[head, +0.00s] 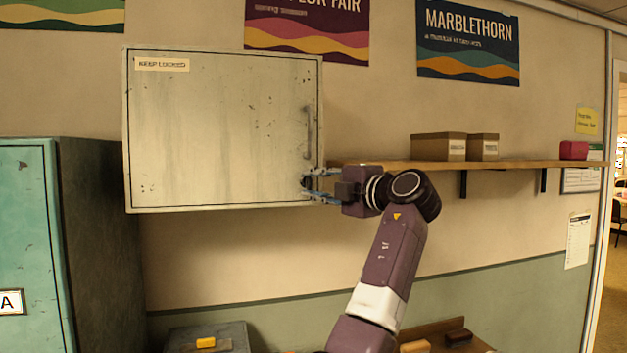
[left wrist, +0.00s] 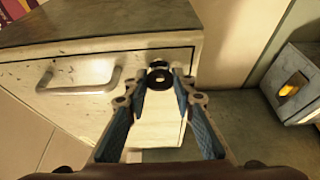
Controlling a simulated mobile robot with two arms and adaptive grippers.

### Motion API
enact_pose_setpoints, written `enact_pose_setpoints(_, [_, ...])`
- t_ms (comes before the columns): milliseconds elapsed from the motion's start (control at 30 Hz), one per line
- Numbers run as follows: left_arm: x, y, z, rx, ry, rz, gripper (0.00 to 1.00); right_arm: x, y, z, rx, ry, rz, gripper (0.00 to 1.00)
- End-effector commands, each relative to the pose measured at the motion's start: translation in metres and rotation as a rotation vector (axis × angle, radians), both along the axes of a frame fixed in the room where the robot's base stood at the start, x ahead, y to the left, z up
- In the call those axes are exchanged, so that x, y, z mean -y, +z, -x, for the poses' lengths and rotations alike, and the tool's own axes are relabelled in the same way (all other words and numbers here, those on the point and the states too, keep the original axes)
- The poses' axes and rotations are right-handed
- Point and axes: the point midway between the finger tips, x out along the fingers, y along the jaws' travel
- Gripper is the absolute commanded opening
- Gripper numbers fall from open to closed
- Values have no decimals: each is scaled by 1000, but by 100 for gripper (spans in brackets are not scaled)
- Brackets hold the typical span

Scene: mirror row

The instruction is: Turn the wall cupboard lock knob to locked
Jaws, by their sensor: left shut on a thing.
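The pale, scuffed wall cupboard (head: 220,130) hangs on the wall with its door closed and a "KEEP LOCKED" label (head: 162,64) at its top left. A bar handle (head: 309,132) runs down the door's right side. The small dark lock knob (head: 306,183) is below the handle, near the lower right corner. In the left wrist view the round black knob (left wrist: 159,78) sits between the fingertips. My left gripper (head: 314,187) is shut on the knob, coming from the right. The knob's turn position cannot be read. My right gripper is not in view.
A wooden shelf (head: 380,164) with two brown boxes (head: 452,147) and a red item (head: 573,150) runs right of the cupboard, close above my gripper. A teal cabinet (head: 25,240) stands at the left. A grey box with a yellow part (head: 205,342) is below.

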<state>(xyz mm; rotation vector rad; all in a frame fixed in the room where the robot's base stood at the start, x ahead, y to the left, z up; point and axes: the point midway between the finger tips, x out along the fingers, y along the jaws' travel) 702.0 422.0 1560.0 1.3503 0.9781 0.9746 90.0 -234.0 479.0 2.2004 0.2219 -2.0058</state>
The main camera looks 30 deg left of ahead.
Motion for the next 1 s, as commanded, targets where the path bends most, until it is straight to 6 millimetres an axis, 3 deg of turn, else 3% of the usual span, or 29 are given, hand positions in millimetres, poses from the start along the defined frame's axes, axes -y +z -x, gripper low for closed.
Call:
enact_pose_setpoints(533, [0, 0, 0, 20, -1, 17, 0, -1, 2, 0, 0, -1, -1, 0])
enact_pose_setpoints(567, [0, 0, 0, 20, -1, 17, 27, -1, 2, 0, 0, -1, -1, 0])
enact_pose_setpoints(700, [0, 0, 0, 19, -1, 16, 41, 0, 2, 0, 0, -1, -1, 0])
enact_pose_setpoints(1000, [2, 0, 0, 19, -1, 16, 41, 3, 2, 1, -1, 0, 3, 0])
